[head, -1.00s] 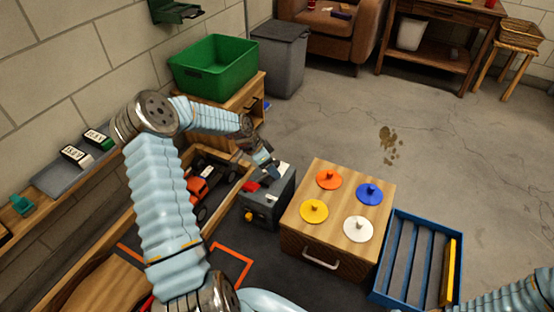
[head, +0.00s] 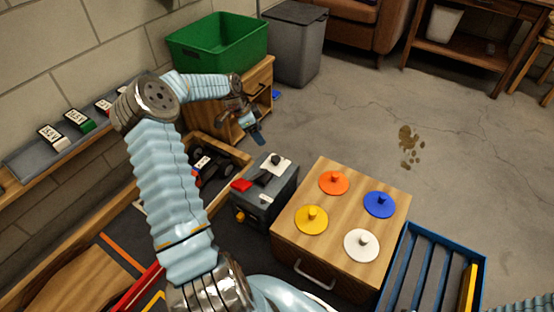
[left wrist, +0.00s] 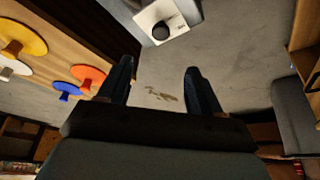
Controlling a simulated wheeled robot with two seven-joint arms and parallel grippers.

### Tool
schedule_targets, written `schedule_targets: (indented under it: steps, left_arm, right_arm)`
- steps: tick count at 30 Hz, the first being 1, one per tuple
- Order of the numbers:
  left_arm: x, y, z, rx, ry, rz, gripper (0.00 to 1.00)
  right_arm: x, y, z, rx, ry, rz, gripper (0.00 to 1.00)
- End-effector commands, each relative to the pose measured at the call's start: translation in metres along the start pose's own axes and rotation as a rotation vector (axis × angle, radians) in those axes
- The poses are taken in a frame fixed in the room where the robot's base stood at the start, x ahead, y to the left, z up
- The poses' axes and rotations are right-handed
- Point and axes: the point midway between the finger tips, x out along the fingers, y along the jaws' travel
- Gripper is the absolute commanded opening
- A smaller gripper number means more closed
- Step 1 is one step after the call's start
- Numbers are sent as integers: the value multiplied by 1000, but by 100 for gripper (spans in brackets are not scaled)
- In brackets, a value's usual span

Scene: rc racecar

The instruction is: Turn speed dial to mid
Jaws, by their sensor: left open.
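The grey control box (head: 268,190) stands left of the wooden peg box. The likely speed dial, a black round knob (head: 276,159) on a white plate, is on its top at the far end. In the left wrist view the knob (left wrist: 160,31) on its plate shows at the top, beyond the fingertips; its setting is too small to read. My left gripper (head: 258,139) is open and empty, above and just beyond the box, apart from the knob. Its two spread fingers (left wrist: 157,70) show in the left wrist view. My right gripper is out of view.
The box top also has a red switch (head: 241,185) and a black lever (head: 264,177). The wooden peg box (head: 340,222) with coloured knobbed discs stands close on the right, beside a blue slatted crate (head: 417,262). A green bin (head: 218,45) stands behind.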

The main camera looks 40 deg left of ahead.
Motion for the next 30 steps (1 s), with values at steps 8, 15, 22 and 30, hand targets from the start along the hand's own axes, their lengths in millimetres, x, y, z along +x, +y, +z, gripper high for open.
schedule_targets:
  steps: [8,15,22,30]
  left_arm:
    - [32,1,3,1,0,3,64]
    - [89,1,3,0,2,5,64]
    - [130,0,3,0,1,1,64]
    - [146,0,3,-1,0,0,64]
  right_arm:
    - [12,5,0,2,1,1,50]
    - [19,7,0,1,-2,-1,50]
    - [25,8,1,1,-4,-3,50]
    - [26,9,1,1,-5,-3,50]
